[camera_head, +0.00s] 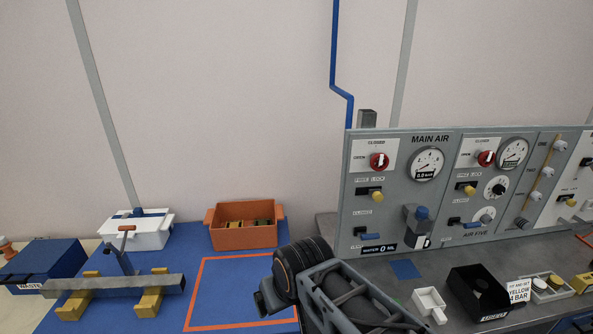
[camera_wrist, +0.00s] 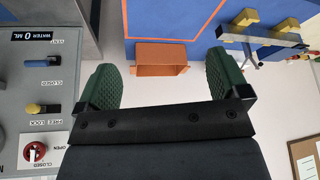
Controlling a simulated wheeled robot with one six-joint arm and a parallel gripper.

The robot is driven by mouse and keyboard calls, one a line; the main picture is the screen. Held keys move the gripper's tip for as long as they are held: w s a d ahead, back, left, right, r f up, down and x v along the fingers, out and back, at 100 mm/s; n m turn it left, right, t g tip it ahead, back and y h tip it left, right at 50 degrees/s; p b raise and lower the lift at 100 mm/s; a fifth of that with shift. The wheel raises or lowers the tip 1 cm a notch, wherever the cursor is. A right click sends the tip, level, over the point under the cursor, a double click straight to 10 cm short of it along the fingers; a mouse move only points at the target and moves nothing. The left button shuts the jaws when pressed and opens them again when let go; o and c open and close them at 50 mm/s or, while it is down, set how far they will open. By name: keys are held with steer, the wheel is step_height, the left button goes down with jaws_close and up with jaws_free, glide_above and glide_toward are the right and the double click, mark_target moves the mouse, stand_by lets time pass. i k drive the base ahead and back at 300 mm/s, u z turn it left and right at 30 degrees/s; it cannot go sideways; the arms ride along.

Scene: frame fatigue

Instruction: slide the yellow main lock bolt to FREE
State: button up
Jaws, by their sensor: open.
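The yellow main lock bolt (camera_head: 376,196) is a small knob in a dark horizontal slot on the MAIN AIR panel (camera_head: 395,143). It sits at the right end of the slot, on the LOCK side of the label above. The bolt also shows in the wrist view (camera_wrist: 34,108), at the left edge, where the panel appears upside down. My gripper (camera_wrist: 164,78) is open and empty, its green fingers wide apart. It is clear of the panel, with the bolt outside the fingers. In the head view my arm covers the lower middle, and I cannot make out the fingertips.
A red knob (camera_head: 379,161) sits above the bolt and a blue lever (camera_head: 370,236) below it. A gauge (camera_head: 426,163) is to the right. A blue-capped fitting (camera_head: 420,213) juts out at lower right. A white box (camera_head: 429,304) and black bin (camera_head: 478,292) stand on the bench.

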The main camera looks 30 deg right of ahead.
mark_target(376, 194)
steer(key=z, duration=1.55)
